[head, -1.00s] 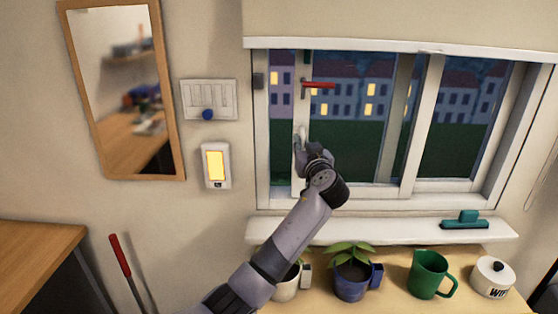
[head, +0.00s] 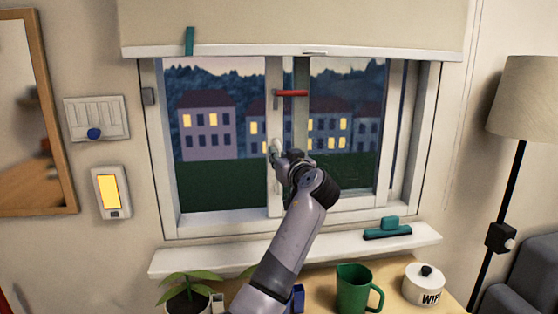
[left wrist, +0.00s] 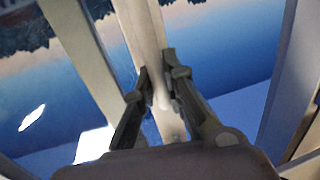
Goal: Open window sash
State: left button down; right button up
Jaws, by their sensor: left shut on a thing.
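The sliding window sash (head: 274,110) has a pale left stile and a red lever handle (head: 292,93). Its stile stands near the middle of the white window frame (head: 158,150). To its left is a wide open gap showing houses and dark grass. My left gripper (head: 280,157) is at the stile below the red handle, shut on a pale pull (head: 275,146). In the left wrist view, the fingers of the left gripper (left wrist: 157,82) flank a pale upright bar (left wrist: 145,35); the contact is partly hidden. My right gripper is out of view.
The sill (head: 205,259) holds a teal squeegee (head: 388,230) at right. Below are a potted plant (head: 187,285), a green jug (head: 355,288) and a white tin (head: 423,284). A roller blind (head: 250,25) hangs above. A lamp (head: 530,105) stands at right.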

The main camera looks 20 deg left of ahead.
pick_arm(q)
jog(key=c, duration=2)
grip_release()
jog(key=o, duration=0.4)
jog(key=shift+s+a, duration=0.1)
jog(key=shift+a, duration=0.05)
jog(key=shift+c, duration=0.2)
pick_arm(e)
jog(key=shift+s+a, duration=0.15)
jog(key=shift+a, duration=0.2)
pick_arm(q)
jog(key=v, duration=1.2)
